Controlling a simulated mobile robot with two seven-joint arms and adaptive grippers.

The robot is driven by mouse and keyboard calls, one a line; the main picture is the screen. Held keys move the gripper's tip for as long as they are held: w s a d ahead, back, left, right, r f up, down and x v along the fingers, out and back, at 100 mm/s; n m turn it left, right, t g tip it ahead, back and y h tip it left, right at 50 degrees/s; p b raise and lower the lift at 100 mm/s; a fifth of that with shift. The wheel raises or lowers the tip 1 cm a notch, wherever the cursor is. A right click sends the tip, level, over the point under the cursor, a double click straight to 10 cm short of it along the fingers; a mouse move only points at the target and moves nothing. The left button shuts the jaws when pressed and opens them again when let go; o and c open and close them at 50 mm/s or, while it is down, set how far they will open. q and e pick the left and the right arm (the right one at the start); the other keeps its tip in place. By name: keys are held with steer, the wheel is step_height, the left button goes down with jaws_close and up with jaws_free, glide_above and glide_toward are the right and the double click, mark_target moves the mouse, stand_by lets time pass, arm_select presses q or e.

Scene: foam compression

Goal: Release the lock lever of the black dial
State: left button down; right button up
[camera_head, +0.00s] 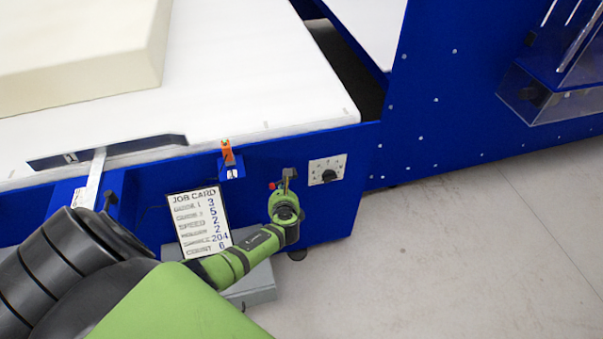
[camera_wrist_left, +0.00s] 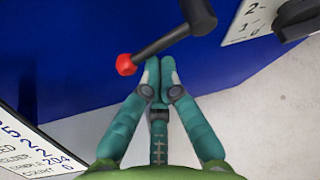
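The lock lever (camera_wrist_left: 165,42) is a black bar with a red tip, running from a round black hub down to the left in the left wrist view. Its red end also shows in the head view (camera_head: 272,186). The black dial (camera_head: 328,175) sits on a white numbered plate to the right of the lever; part of it shows in the wrist view (camera_wrist_left: 296,14). My left gripper (camera_wrist_left: 160,62) has its fingertips together, just below the lever bar near its red end. Nothing shows between them; contact with the lever cannot be told. My right gripper is not in view.
A job card (camera_head: 203,220) leans at the blue panel (camera_head: 342,210), left of my left gripper. An orange part (camera_head: 227,152) stands on the panel's edge. A cream foam block (camera_head: 80,45) lies on the white table (camera_head: 250,85). The grey floor (camera_head: 460,260) at right is clear.

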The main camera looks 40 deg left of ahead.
arm_select(q)
steer(key=shift+r, duration=0.1)
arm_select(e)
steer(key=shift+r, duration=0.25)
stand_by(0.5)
